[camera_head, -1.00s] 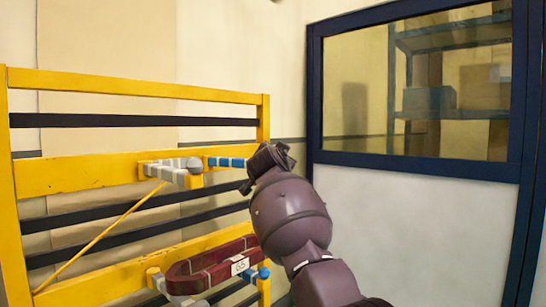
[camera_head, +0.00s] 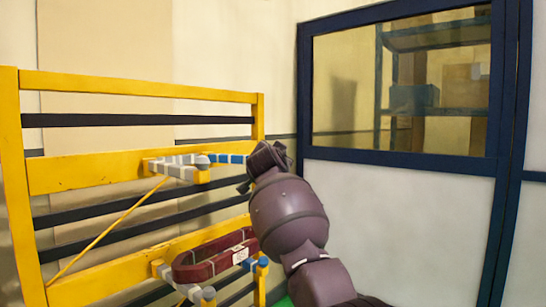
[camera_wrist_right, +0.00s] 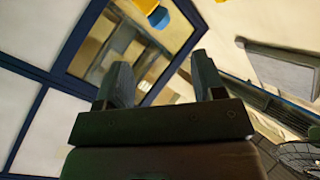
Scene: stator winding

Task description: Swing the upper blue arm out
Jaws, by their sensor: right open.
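The upper blue arm (camera_head: 228,158) is a short blue-tipped bar at the right end of the grey-wrapped upper support on the yellow rack. It points right, toward my right gripper (camera_head: 260,166). In the head view the gripper is just right of the blue tip; whether they touch cannot be told. In the right wrist view the two fingers (camera_wrist_right: 162,80) are spread apart with nothing between them. A blue tip (camera_wrist_right: 158,17) and a yellow part (camera_wrist_right: 182,10) show beyond the fingers at the top of that view. My left gripper is not in view.
Below, a dark red loop (camera_head: 195,272) with a white label rests on the lower support, near a blue tip (camera_head: 262,262). The yellow rack (camera_head: 100,172) has black crossbars. A blue-framed window panel (camera_head: 400,160) stands behind at the right.

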